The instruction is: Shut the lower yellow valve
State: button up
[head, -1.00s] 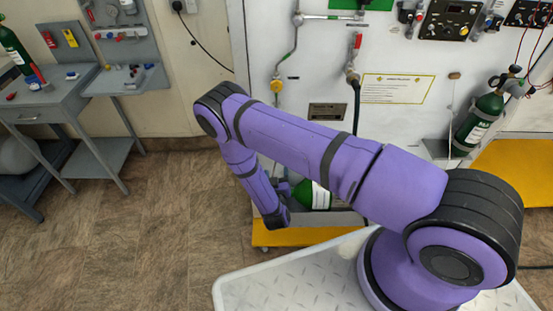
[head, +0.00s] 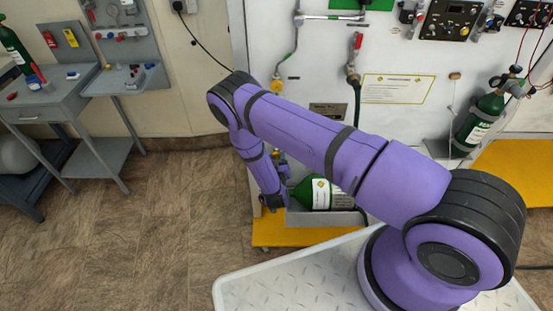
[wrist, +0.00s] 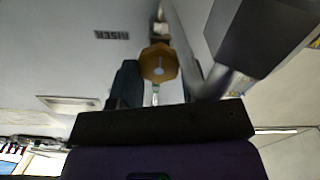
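A small yellow valve (head: 277,86) sits on the thin pipe on the white panel in the head view. In the wrist view a yellow-orange eight-sided valve knob (wrist: 159,63) shows between the two dark fingers of my gripper (wrist: 158,75). The fingers stand apart on either side of it in the picture. I cannot tell how far beyond the fingertips the knob lies, and no contact is visible. In the head view my wrist hangs low in front of the panel, left of the lying green cylinder (head: 321,194), and my fingers are mostly hidden.
A grey pipe (wrist: 180,30) and a large dark block (wrist: 262,38) crowd the right of the wrist view. A red-handled valve (head: 357,42) with a black hose is on the panel. A grey workbench (head: 60,105) stands at left; the floor between is clear.

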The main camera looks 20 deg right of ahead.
jog(key=c, duration=0.4)
jog(key=m, duration=0.6)
jog(key=shift+s+d, duration=0.1)
jog(key=m, duration=0.6)
jog(key=shift+f, duration=0.15)
jog(key=shift+m, duration=0.3)
jog(key=o, duration=1)
jog(key=shift+c, duration=0.2)
